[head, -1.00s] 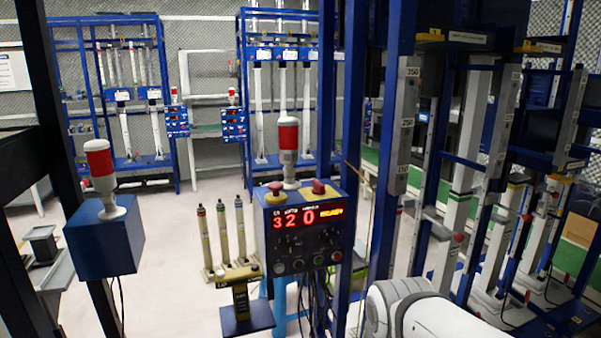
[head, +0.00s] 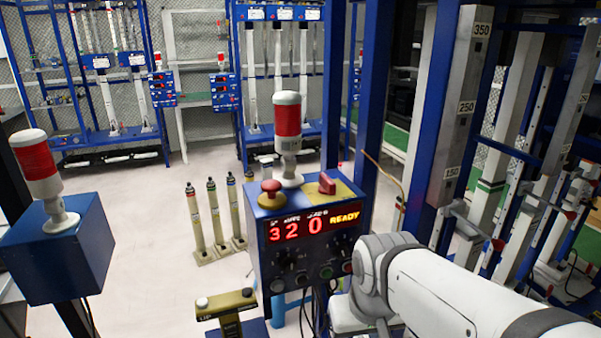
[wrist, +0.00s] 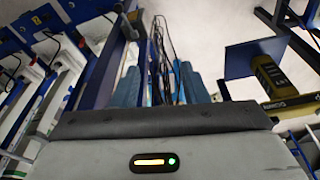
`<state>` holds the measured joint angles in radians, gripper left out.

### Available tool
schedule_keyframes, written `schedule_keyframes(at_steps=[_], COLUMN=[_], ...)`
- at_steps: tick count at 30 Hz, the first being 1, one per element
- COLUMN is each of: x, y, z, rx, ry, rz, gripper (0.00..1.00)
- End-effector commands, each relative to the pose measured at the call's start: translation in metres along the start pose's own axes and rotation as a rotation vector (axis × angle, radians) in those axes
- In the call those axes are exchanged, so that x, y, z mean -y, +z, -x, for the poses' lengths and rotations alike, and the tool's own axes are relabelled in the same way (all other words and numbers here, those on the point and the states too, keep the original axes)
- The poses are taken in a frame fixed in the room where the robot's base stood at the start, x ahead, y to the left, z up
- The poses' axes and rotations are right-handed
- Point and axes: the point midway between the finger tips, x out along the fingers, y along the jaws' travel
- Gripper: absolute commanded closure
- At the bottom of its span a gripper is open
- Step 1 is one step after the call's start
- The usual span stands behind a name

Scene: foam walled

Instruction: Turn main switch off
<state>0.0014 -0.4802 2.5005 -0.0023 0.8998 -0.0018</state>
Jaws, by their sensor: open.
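The control box (head: 262,250) is blue and stands in the middle of the head view, its display lit with 320 and READY. A red rotary handle on a yellow plate, which looks like the main switch (head: 327,184), sits on the right of its top. Its exact turn angle is hard to read. A red mushroom button (head: 271,188) on a yellow base sits left of it. My white arm comes in from the lower right, its near joint just right of the box front. My gripper's grey body (wrist: 160,122) fills the bottom of the wrist view, open; its fingertips are not visible. The switch is not in the wrist view.
A red and white signal lamp (head: 287,135) stands behind the switch. A blue post (head: 372,95) rises close to the box's right. A second blue box (head: 58,255) with a lamp stands far left.

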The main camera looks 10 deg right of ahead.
Motion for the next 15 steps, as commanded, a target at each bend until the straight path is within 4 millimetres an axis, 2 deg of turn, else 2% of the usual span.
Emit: schedule_keyframes(at_steps=[2, 5, 8, 13, 15], x=[0.000, -0.002, -0.003, -0.004, -0.004], y=[-0.007, -0.031, -0.074, -0.165, -0.197], z=[0.006, 0.026, 0.058, 0.115, 0.132], rx=[0.003, 0.017, 0.043, 0.106, 0.126], ry=[0.000, -0.002, 0.003, 0.032, 0.049], rz=[-0.021, -0.094, -0.258, -0.636, -0.780], gripper=[0.53, 0.45, 0.37, 0.23, 0.22])
